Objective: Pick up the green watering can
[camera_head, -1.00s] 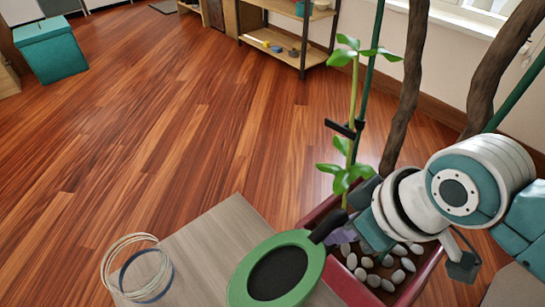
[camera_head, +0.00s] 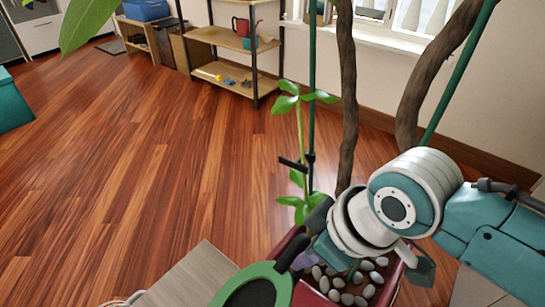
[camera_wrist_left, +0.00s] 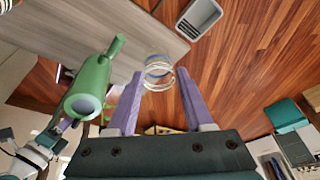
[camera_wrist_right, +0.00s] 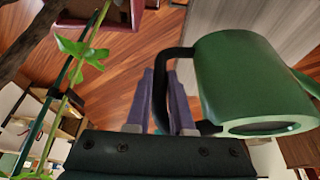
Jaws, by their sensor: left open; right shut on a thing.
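The green watering can (camera_head: 232,292) is at the bottom of the head view, beside the plant box, cut off by the lower edge. My right gripper (camera_head: 300,246) is shut on its black handle. In the right wrist view the can's green body (camera_wrist_right: 250,75) lies right of my right gripper's closed fingers (camera_wrist_right: 165,100), which grip the handle. In the left wrist view the can (camera_wrist_left: 88,85) is left of my left gripper (camera_wrist_left: 160,98), which is open and empty. I cannot tell whether the can touches the table.
A grey wooden table (camera_head: 190,275) is at the bottom. A red box (camera_head: 290,245) with pebbles and a plant (camera_head: 301,120) stands close to my right gripper. Thick trunks (camera_head: 348,100) rise behind.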

